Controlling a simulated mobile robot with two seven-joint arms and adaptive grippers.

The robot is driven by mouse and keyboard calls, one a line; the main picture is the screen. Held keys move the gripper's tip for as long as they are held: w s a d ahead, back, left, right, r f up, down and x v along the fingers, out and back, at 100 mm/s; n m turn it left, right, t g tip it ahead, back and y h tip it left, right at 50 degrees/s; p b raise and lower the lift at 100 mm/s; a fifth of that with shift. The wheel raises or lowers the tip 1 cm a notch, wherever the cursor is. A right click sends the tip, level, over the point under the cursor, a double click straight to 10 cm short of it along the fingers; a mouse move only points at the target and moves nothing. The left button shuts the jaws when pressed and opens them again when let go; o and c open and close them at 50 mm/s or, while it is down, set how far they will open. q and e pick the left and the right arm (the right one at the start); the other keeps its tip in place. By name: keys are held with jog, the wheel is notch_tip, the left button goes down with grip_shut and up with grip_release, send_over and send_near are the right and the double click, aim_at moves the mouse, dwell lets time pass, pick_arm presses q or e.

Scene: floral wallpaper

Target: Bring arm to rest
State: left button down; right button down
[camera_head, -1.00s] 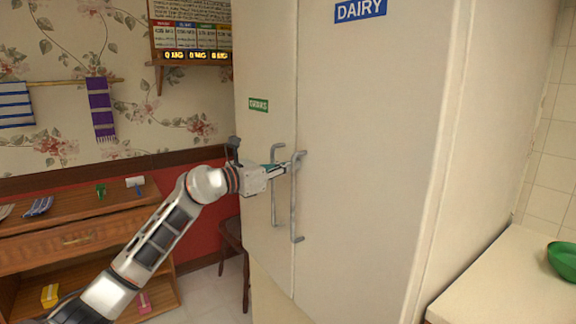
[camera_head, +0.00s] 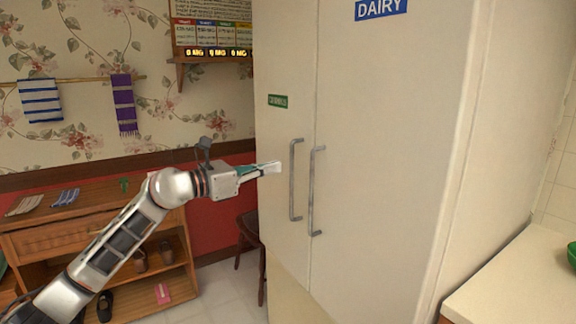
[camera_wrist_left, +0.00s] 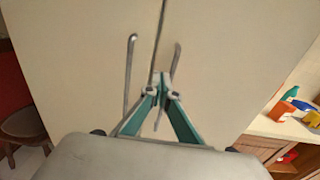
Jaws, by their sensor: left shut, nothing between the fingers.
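My left arm (camera_head: 130,230) reaches in from the left in the head view. Its gripper (camera_head: 272,167) is shut and empty, just left of the fridge handles and in front of the left fridge door. In the left wrist view the gripper (camera_wrist_left: 161,80) points at the fridge, its green fingers meeting at the tips. The left door handle (camera_head: 295,180) and the right door handle (camera_head: 316,190) are apart from the fingers in the head view. Both fridge doors look closed. My right gripper is not in view.
The tall fridge (camera_head: 390,130) fills the middle. A wooden shelf unit (camera_head: 60,242) with shoes stands at the left. A dark chair (camera_head: 248,235) is between them. A pale counter (camera_head: 510,280) with a green bowl (camera_head: 573,252) is at the right. Open floor shows at the lower left.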

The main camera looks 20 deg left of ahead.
pick_arm(q)
jog(key=shift+v, duration=0.85)
jog(key=s+d+f+n+t+y+p, duration=0.1)
jog(key=s+d+f+n, duration=0.25)
jog(key=f+n, duration=0.45)
jog(key=s+d+f+n+t+y, duration=0.1)
jog(key=s+d+f+n, duration=0.1)
jog(key=s+f+n, duration=0.6)
jog(key=s+d+f+n+t+y+p, duration=0.1)
jog(key=d+f+n, duration=0.2)
jog(key=f+n, duration=0.5)
jog(key=s+d+f+n+g+y, duration=0.1)
jog(key=s+f+n+g+y, duration=0.1)
jog(key=s+f+n, duration=0.5)
jog(key=s+d+f+n+g+y+p, duration=0.1)
jog(key=s+f+n+g, duration=0.4)
jog(key=s+f, duration=1.3)
notch_tip(320, 180, down, 3)
jog(key=d+n+y, duration=0.1)
jog(key=n, duration=0.1)
jog(key=shift+d+n+y+p, duration=0.3)
jog(key=shift+n+y, duration=0.1)
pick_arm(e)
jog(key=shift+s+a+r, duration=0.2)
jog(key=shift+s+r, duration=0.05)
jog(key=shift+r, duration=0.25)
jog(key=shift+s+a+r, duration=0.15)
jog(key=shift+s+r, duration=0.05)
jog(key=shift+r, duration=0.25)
